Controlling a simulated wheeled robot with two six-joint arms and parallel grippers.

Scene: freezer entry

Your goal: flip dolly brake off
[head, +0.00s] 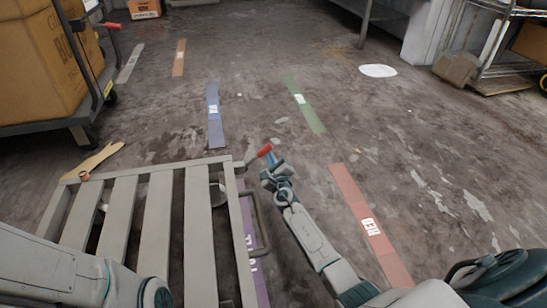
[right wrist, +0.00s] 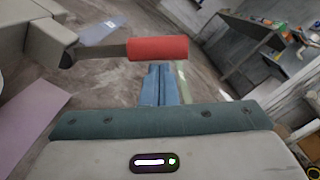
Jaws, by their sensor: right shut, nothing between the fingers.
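The slatted grey dolly (head: 160,205) stands at the lower left of the head view. Its brake lever, with a red grip (head: 264,150), sticks out to the right from the far right corner. In the right wrist view the red grip (right wrist: 158,49) lies level on a dark metal stem, beside the grey dolly corner (right wrist: 28,28). My right gripper (head: 272,162) is shut and empty, close by the red grip. Its blue fingers (right wrist: 160,85) show just below the grip in the wrist view; I cannot tell if they touch it. My left gripper is out of view.
A cart (head: 60,122) with cardboard boxes stands at the upper left, with its own red-gripped lever (head: 111,26). Blue (head: 214,118), green (head: 305,108), red (head: 360,210) and purple (head: 252,240) strips mark the floor. A wire rack (head: 500,45) is at upper right. Mid-floor is clear.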

